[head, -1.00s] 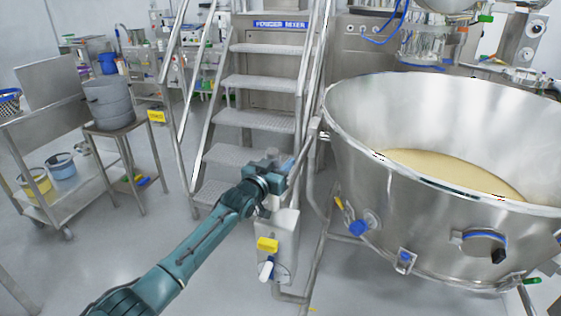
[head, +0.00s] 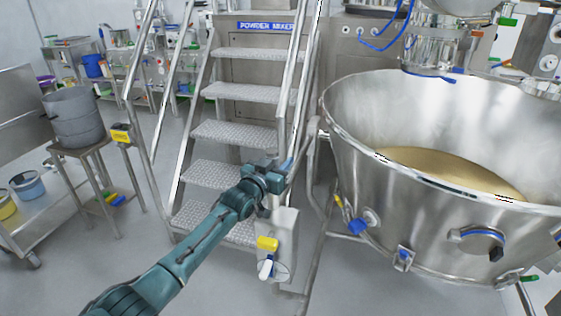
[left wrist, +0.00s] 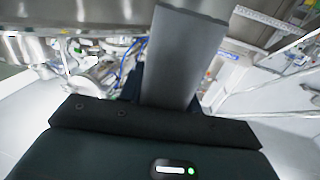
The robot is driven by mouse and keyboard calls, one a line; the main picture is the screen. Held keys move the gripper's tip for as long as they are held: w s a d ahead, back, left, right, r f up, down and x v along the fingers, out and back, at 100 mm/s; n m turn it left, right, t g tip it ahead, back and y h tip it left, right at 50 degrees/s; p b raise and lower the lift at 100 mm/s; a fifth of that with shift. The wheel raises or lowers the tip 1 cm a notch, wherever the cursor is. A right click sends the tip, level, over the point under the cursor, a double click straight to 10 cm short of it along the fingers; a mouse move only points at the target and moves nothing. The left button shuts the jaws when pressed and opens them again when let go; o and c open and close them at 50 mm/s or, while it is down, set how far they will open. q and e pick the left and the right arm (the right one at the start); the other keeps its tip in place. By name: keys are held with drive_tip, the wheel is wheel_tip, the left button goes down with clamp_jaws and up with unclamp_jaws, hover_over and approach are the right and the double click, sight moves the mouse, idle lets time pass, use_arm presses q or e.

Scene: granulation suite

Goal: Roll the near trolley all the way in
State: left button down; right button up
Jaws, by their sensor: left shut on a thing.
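The near trolley carries a big round steel bowl (head: 400,190) with pale yellow powder (head: 455,172) in it, at the right of the head view. A steel push handle (head: 300,148) stands at its left side, with a grey box (head: 278,235) below it. My left gripper (head: 284,178) is shut on the handle. In the left wrist view the grey handle bar (left wrist: 180,60) rises from between the jaws; the fingertips are hidden. My right gripper is out of view.
Metal steps (head: 243,130) with rails rise just ahead, left of the bowl, below a "POWDER MIXER" sign. A stool (head: 88,150) with a steel pot (head: 74,115) and a steel cart (head: 45,225) stand at left. The floor (head: 130,255) between is clear.

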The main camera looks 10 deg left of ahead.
use_arm(q)
drive_tip(key=shift+a+f, duration=0.3)
drive_tip(key=shift+a, duration=0.15)
drive_tip(key=c, duration=1.1)
unclamp_jaws()
drive_tip(key=shift+o, duration=0.5)
drive_tip(key=shift+d+r, duration=0.1)
drive_tip(key=shift+r, duration=0.05)
drive_tip(key=p+v, duration=0.1)
drive_tip(key=v, duration=1.2)
drive_tip(key=shift+c, duration=0.3)
